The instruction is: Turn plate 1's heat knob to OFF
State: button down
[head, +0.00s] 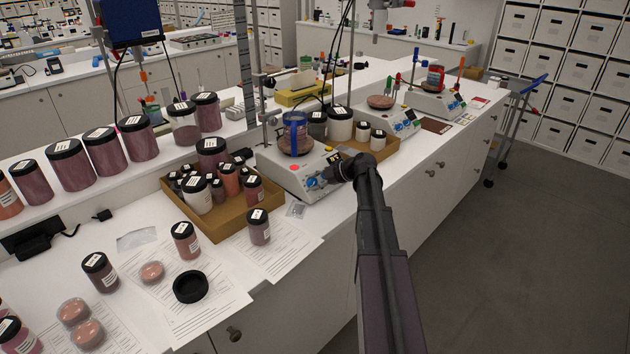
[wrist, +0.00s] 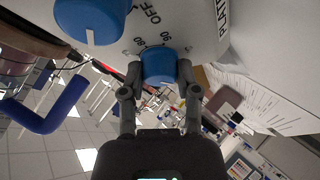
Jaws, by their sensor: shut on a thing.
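The nearest hotplate (head: 292,172) is a white unit with a red button and blue knobs on its front. My gripper (head: 332,178) is at its front face, beside a blue knob (head: 313,183). In the wrist view my gripper (wrist: 158,75) is shut on a blue knob (wrist: 158,65), with one finger on each side. A second blue knob (wrist: 92,18) is at the upper left, clear of the fingers.
Further hotplates (head: 405,122) stand farther along. The floor (head: 540,230) at right is clear.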

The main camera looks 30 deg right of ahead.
jog(key=shift+n, duration=0.3)
jog(key=shift+c, duration=1.7)
grip_release()
jog(key=shift+f+m, duration=0.1)
jog(key=shift+m, duration=0.3)
